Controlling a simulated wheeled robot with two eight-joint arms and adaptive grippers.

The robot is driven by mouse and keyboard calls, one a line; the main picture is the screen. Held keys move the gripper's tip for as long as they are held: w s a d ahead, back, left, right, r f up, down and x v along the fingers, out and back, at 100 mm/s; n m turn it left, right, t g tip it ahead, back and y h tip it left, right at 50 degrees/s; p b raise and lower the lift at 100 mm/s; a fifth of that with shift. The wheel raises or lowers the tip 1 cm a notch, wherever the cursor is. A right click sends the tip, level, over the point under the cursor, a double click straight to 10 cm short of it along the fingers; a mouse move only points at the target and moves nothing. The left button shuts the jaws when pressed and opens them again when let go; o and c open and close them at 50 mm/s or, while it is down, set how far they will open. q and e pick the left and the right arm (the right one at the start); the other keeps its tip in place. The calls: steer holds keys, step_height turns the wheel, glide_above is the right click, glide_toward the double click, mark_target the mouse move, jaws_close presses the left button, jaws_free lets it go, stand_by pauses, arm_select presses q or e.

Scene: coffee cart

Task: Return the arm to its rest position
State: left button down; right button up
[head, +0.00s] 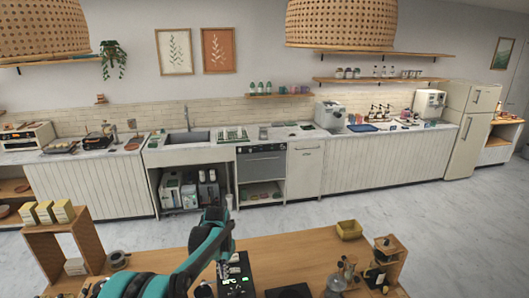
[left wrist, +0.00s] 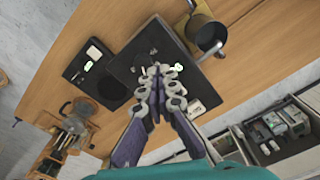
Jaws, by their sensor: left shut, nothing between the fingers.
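My left arm, teal and black, enters the head view from the bottom left and bends down over the wooden cart (head: 300,248). My left gripper (head: 223,268) points down beside a black device with small lit marks (head: 240,284). In the left wrist view my left gripper (left wrist: 157,72) has its fingers together and empty, above a flat black device (left wrist: 125,68). Whether the fingertips touch the device cannot be told. My right gripper is in neither view.
A dark metal pitcher (left wrist: 203,34) stands close to the fingers. A black scale (left wrist: 90,72) and glassware (left wrist: 80,110) lie to the left. On the cart stand a wooden shelf with boxes (head: 88,240), a yellow tray (head: 349,230) and a wooden rack (head: 397,252). A counter runs behind.

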arm_select(q)
steer(key=s+a+f+n+t+b, duration=0.1)
steer(key=s+f+t+b, duration=0.1)
steer(key=s+b, duration=0.6)
steer(key=s+a+f+n+t+b, duration=0.1)
steer(key=s+a+t+b, duration=0.1)
steer(key=s+b, duration=0.65)
steer(key=s+f+n+t+b, duration=0.1)
steer(key=s+f+t+b, duration=0.1)
steer(key=s+f+b, duration=0.8)
steer(key=s+a+f, duration=0.1)
steer(key=s+f, duration=0.2)
steer(key=f, duration=0.1)
steer(key=shift+s+t+b, duration=0.4)
steer(key=shift+r, duration=0.1)
